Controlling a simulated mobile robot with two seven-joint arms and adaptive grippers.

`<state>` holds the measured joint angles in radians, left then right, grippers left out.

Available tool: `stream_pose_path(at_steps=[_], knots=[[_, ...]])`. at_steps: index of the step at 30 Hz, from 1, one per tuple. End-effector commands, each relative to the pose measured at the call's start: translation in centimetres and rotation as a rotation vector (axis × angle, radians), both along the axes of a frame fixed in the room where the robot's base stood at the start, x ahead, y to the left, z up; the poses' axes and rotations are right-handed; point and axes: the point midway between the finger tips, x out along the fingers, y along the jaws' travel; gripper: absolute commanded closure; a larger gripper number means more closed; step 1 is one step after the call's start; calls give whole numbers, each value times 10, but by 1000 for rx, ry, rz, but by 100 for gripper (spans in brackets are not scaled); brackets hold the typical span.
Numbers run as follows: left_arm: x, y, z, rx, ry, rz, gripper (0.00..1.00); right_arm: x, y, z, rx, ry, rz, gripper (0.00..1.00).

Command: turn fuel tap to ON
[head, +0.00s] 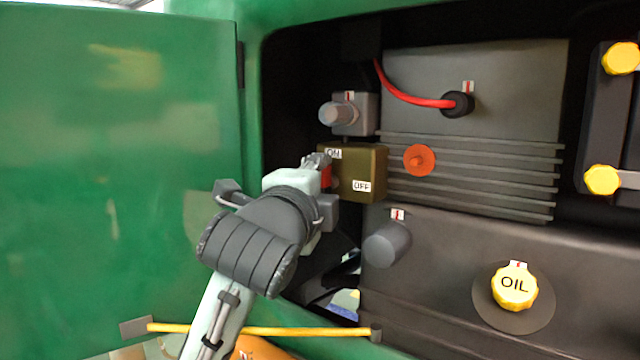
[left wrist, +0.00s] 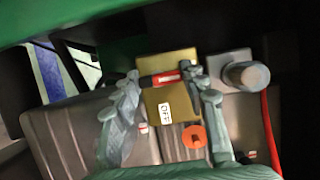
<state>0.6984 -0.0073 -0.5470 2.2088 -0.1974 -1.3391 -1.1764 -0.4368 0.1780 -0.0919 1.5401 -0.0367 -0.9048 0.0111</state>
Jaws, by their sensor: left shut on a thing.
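The fuel tap is a brass-coloured block (head: 362,180) in the engine bay, with an ON label at its upper left and an OFF label at its lower right. Its red lever (head: 326,176) shows at the block's left side, near the ON label, partly hidden by my left gripper (head: 318,164). In the left wrist view, the lever (left wrist: 164,77) lies between the two fingers of my left gripper (left wrist: 168,76), which is shut on it. The OFF label (left wrist: 165,113) is visible there; the ON label is hidden. My right gripper is not in view.
A green door (head: 120,180) stands open at the left. A grey knob (head: 338,113) is above the tap, an orange knob (head: 420,160) to its right, and a grey cylinder (head: 388,244) below. A yellow OIL cap (head: 514,287) is lower right.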

Motion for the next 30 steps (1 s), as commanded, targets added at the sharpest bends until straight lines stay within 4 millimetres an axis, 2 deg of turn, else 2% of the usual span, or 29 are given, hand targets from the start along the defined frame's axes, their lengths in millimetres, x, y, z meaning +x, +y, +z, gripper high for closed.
stream_pose_path(at_steps=[12, 13, 15, 25, 30], knots=[[0, -1, 2, -12, 3, -3, 86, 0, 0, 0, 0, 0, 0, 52], [0, -1, 2, -12, 3, -3, 56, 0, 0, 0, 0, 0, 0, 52], [0, -1, 2, -11, 2, -3, 48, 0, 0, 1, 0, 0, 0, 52], [-3, 0, 1, -9, 3, -1, 48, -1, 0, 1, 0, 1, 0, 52], [-25, 6, 1, -9, 1, -2, 48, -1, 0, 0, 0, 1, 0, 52]])
